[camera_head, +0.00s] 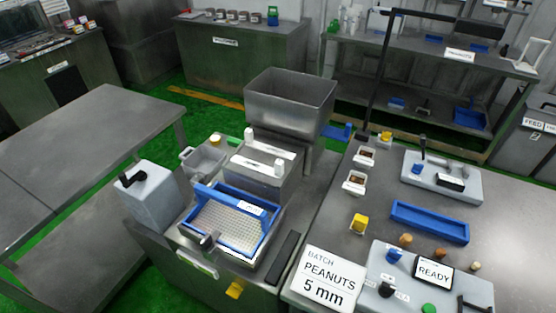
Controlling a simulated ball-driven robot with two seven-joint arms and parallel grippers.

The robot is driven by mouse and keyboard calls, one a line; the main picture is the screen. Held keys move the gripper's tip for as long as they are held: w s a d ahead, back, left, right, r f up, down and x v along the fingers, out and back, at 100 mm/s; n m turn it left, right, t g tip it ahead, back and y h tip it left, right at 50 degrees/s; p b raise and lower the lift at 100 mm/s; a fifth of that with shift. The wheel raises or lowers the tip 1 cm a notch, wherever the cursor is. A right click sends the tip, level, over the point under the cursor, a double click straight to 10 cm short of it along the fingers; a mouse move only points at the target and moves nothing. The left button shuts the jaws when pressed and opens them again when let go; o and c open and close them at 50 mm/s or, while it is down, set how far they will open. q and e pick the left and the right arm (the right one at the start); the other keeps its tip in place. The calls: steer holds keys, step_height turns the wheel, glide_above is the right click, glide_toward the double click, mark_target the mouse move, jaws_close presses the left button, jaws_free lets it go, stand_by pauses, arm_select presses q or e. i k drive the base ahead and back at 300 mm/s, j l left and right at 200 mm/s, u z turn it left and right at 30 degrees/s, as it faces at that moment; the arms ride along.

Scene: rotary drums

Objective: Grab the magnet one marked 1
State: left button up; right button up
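No label reading 1 is legible, so I cannot tell for sure which thing is the magnet. Two pale bars lie on top of a steel box below the hopper. One white upright knob (249,134) stands at the box's far left. Another white knob (278,165) stands at its right front. These may be magnet handles, but their markings are too small to read. Neither of my grippers shows in the head view.
A steel hopper (290,100) rises behind the box. A blue-framed sieve tray (232,222) sits in front. The right table holds a blue tray (430,222), small cups, a PEANUTS 5 mm sign (328,281) and a READY panel (433,272). The left table (85,140) is bare.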

mark_target(277, 173)
steer(key=j+z, duration=0.35)
steer(key=z, duration=0.15)
steer(key=j+z, duration=0.35)
steer(key=z, duration=0.15)
steer(key=k+j+z, duration=0.15)
steer(key=j+z, duration=0.15)
steer(key=z, duration=0.2)
